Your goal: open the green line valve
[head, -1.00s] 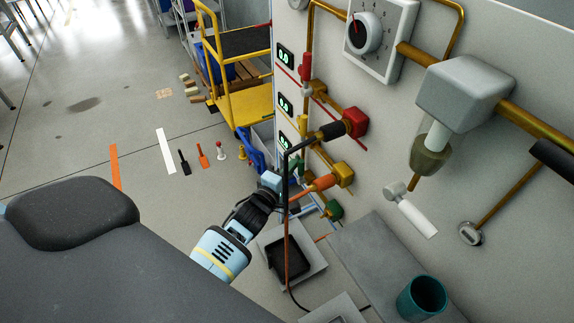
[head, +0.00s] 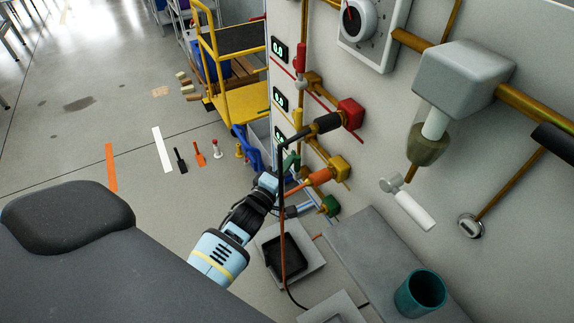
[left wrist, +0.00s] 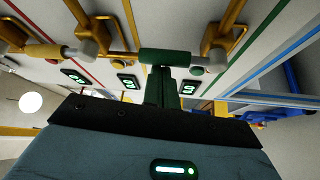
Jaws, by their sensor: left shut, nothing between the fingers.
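The green valve's handle (head: 291,161) stands low on the wall panel, with a green block (head: 330,206) below right of it on the pipes. In the left wrist view the green handle (left wrist: 167,57) lies crosswise straight ahead. My left gripper (head: 279,183) is shut and empty, close beside the green handle. My right gripper is not in view.
A grey bench with a teal cup (head: 420,293) stands at right.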

